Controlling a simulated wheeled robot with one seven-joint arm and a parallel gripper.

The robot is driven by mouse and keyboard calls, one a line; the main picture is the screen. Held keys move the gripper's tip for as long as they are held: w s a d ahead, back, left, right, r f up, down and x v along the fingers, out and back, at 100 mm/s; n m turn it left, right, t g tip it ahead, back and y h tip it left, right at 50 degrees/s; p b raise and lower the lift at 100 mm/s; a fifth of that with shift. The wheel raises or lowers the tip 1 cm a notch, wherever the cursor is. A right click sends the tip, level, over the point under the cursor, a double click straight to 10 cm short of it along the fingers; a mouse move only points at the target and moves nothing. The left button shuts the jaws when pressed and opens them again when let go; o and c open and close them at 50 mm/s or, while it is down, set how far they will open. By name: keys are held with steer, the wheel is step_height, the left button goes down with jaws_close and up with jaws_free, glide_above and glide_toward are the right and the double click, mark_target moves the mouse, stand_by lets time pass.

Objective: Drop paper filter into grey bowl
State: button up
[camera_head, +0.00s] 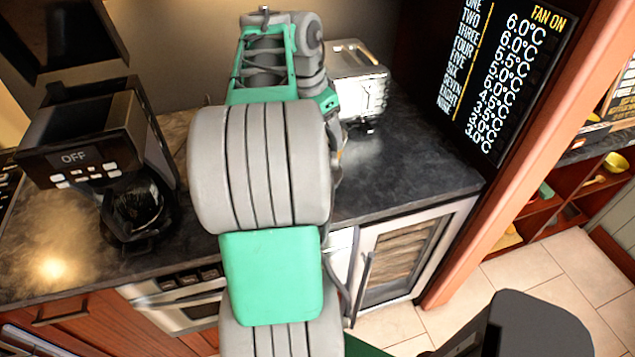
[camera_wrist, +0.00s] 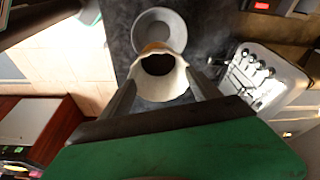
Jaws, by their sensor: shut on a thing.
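In the wrist view, my gripper (camera_wrist: 161,82) is shut on the paper filter (camera_wrist: 163,93), a whitish cup shape with a dark opening and a brownish far edge. One finger lies on each side of it. The grey bowl (camera_wrist: 157,23), round and shallow, sits on the dark counter just beyond the filter in this view. The filter overlaps the bowl's near edge in the picture; the height between them cannot be told. In the head view my arm hides the gripper, the filter and the bowl.
A silver toaster (camera_head: 358,82) stands on the counter (camera_head: 410,150); it also shows right of the bowl in the wrist view (camera_wrist: 268,78). A black coffee maker (camera_head: 100,150) stands at the left. A temperature board (camera_head: 500,70) is at the right. Counter between toaster and board looks clear.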

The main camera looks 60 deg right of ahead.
steer(key=shift+a+b+x, duration=0.25)
steer(key=shift+b+x, duration=0.25)
steer(key=shift+x, duration=0.6)
steer(key=o, duration=1.8)
steer(key=shift+o, duration=0.2)
steer(key=p+v, duration=0.2)
steer(key=v, duration=0.6)
steer(key=shift+p, duration=0.35)
steer(key=shift+f, duration=0.1)
